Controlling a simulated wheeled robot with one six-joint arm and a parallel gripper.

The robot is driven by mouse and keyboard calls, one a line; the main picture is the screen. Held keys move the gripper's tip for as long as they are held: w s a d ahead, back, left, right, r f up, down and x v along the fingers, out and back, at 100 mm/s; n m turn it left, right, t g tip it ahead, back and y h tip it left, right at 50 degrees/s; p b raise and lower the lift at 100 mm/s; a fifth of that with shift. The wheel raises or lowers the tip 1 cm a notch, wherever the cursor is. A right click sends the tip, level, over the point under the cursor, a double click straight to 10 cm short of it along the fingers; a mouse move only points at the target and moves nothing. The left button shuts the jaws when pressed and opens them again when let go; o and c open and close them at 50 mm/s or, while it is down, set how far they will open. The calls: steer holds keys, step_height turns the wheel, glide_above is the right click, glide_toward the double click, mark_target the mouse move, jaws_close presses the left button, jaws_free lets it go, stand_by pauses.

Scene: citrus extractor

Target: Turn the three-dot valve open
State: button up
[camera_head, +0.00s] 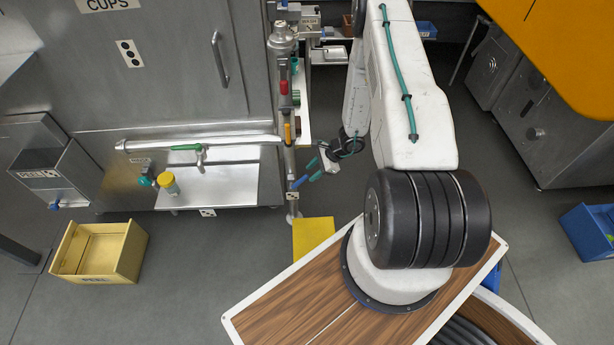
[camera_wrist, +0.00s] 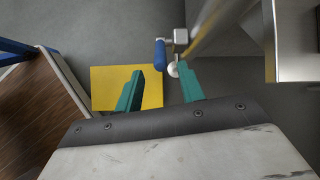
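A blue valve handle (camera_head: 299,182) sticks out low on the upright pipe (camera_head: 289,160), pointing toward my gripper (camera_head: 313,170). In the wrist view the blue handle (camera_wrist: 160,54) hangs from a grey valve body (camera_wrist: 180,37), just beyond the gap between my teal fingers (camera_wrist: 160,70). The fingers are spread and nothing is between them. I cannot tell whether they overlap the handle in depth. Higher on the pipe are a red handle (camera_head: 284,87) and an orange handle (camera_head: 287,132).
A yellow floor patch (camera_head: 313,237) lies below my gripper, and a wooden-topped platform (camera_head: 300,310) is close by. A yellow crate (camera_head: 100,252) stands at left on open grey floor.

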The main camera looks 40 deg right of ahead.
steer(key=shift+v, duration=0.9)
